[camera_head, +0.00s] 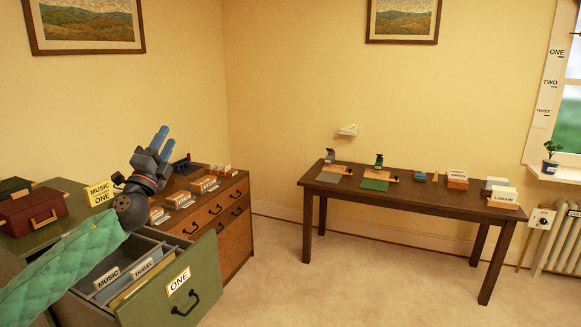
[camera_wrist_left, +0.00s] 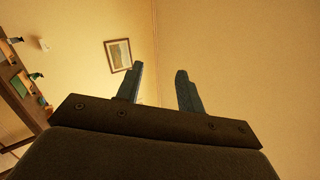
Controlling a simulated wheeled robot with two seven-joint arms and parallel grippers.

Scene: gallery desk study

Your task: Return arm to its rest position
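My left arm, in a green quilted sleeve, comes in from the lower left in the head view. It reaches over the open drawer (camera_head: 160,290) of the green cabinet. My left gripper (camera_head: 160,138) points up, above the drawer and in front of the wooden chest. Its two blue fingers are apart with nothing between them. In the left wrist view the same fingers (camera_wrist_left: 160,88) stand apart against the bare yellow wall. My right gripper is in neither view.
The open drawer, marked ONE, holds files with MUSIC and TRAVEL tabs (camera_head: 108,278). A red case (camera_head: 32,212) sits on the cabinet. A wooden chest (camera_head: 215,215) stands beside it. A dark table (camera_head: 410,192) with several small items stands at the right. Carpet between is clear.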

